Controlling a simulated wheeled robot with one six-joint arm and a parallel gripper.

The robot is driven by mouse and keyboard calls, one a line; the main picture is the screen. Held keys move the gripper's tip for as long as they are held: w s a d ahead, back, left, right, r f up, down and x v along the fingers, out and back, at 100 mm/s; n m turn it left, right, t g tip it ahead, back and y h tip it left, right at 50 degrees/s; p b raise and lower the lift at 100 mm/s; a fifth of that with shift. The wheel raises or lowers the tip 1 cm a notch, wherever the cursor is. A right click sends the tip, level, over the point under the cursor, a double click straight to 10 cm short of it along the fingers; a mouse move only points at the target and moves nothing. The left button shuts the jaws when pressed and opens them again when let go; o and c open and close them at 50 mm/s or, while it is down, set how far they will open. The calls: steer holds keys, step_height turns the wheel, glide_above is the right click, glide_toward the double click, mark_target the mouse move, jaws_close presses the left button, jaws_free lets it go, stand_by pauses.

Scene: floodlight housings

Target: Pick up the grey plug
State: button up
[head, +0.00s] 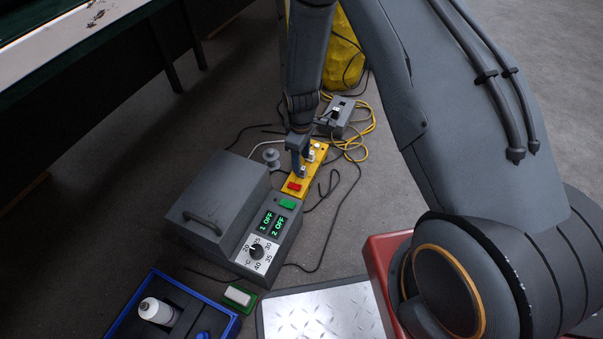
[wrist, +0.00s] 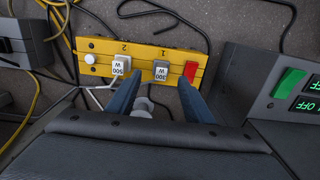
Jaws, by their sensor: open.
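The grey plug (wrist: 161,71), labelled 300 W, sits in socket 1 of the yellow power strip (wrist: 148,53). A white plug (wrist: 121,65), labelled 500 W, sits in socket 2 to its left. My gripper (wrist: 159,80) is open, with one blue fingertip on each side of the grey plug in the wrist view. I cannot tell whether they touch it. The left finger is close to the white plug, the right one near the red switch (wrist: 190,72). In the head view my gripper (head: 299,168) is low over the yellow strip (head: 316,160) and partly hides the plugs.
A grey heater controller (head: 226,205) with green displays stands beside the strip. A grey box (head: 341,113) and yellow cable lie behind it. Black cables cross the floor. A blue tray (head: 232,330) with a white bottle (head: 156,311) and a metal plate (head: 318,317) are at the front.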

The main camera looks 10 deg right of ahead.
mark_target(302, 167)
step_height(302, 167, down, 5)
steer(key=b, duration=0.3)
steer(key=shift+s, duration=0.1)
steer(key=shift+r, duration=0.1)
steer(key=shift+c, duration=0.2)
steer(key=c, duration=1.1)
